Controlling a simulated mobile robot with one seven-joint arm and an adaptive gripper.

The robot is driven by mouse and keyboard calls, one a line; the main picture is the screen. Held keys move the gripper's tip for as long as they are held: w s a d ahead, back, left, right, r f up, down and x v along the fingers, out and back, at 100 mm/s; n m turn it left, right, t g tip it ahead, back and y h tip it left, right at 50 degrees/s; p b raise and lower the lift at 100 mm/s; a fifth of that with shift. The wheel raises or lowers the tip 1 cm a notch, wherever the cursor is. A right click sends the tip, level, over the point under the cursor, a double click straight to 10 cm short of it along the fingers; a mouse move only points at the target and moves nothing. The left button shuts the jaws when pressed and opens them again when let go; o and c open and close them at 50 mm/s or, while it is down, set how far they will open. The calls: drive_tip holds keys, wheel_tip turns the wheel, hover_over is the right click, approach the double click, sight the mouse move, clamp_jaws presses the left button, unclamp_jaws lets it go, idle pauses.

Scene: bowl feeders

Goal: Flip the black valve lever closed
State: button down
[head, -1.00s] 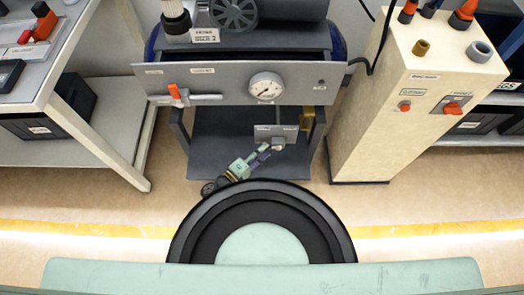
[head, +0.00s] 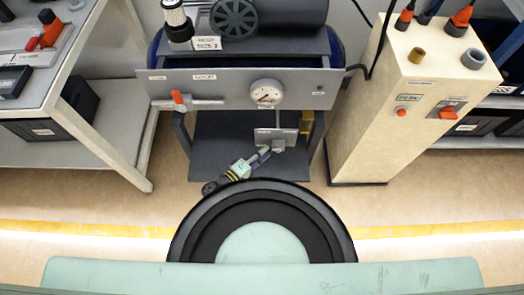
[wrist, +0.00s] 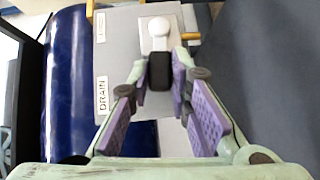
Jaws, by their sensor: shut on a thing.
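The black valve lever (wrist: 159,72) shows in the wrist view, below a pale round knob on a grey plate (wrist: 118,50) labelled DRAIN. My gripper (wrist: 160,78) is shut on the lever, with one finger on each side of it. In the head view, my gripper (head: 265,152) is at the front of the small drain plate (head: 268,136), under the compressor's panel. The lever is too small and too covered there to make out.
The grey panel (head: 225,88) above carries a gauge (head: 266,93) and an orange-handled valve (head: 179,97). A dark blue tank (wrist: 72,75) is close on the left in the wrist view. A beige cabinet (head: 365,130) stands right, a shelf unit (head: 90,165) left.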

drive_tip(key=shift+d+r+m+g+y+p, duration=0.35)
drive_tip(key=shift+r+m+y+p, duration=0.3)
drive_tip(key=shift+y+p, duration=0.25)
drive_tip(key=shift+d+r+m+g+y+p, duration=0.25)
drive_tip(key=shift+r+m+g+y+p, duration=0.25)
drive_tip(key=shift+m+y+p, duration=0.3)
drive_tip(key=shift+d+r+m+g+y+p, duration=0.3)
drive_tip(key=shift+r+m+y+p, duration=0.3)
drive_tip(key=shift+y+p, duration=0.3)
drive_tip(key=c, duration=1.5)
unclamp_jaws()
drive_tip(key=shift+r, duration=0.1)
